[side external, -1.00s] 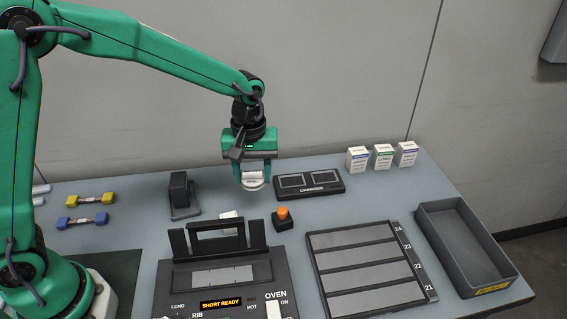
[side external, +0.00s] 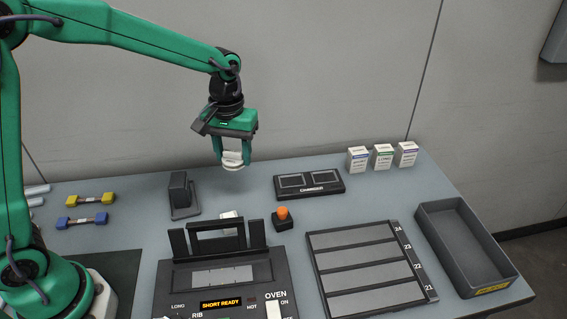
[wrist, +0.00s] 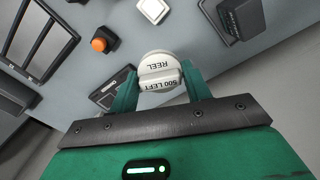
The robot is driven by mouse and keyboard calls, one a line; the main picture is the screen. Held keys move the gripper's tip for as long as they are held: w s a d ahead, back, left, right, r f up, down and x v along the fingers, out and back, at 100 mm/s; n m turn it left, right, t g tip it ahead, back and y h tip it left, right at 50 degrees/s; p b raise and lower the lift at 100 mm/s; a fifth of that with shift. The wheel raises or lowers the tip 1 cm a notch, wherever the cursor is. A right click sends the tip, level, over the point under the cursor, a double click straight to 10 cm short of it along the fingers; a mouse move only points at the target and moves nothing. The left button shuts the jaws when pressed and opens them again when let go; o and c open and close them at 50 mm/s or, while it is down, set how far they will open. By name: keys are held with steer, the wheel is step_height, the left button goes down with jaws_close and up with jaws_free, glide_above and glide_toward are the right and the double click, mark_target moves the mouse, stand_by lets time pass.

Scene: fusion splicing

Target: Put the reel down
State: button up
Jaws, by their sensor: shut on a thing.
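The reel (side external: 233,160) is a small white spool held between the fingers of my gripper (side external: 232,150), above the back part of the table. In the wrist view the reel (wrist: 160,72) shows the printed words "REEL" and "500 LEFT". My gripper (wrist: 160,90) is shut on it, one green finger at each side. The reel appears clear of the table, with the wall behind it in the side view.
A dark stand (side external: 180,192) is left of the reel, and a charger pad (side external: 309,184) is to its right. An orange button (side external: 283,214), the oven (side external: 222,275), a slotted tray (side external: 368,265), an empty bin (side external: 465,245) and small boxes (side external: 383,156) stand around. Bare table lies below the reel.

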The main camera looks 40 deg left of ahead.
steer(key=s+a+r+m, duration=0.2)
steer(key=a+r+m, duration=0.2)
steer(key=a, duration=0.2)
steer(key=shift+a+r, duration=0.3)
steer(key=shift+r, duration=0.05)
steer(key=shift+d, duration=0.1)
stand_by(0.6)
steer(key=m, duration=0.9)
glide_above(259, 217)
steer(key=s+d, duration=0.2)
steer(key=shift+f, duration=7.65)
steer(key=shift+f, duration=1.85)
steer(key=shift+f, duration=0.15)
steer(key=o, duration=1)
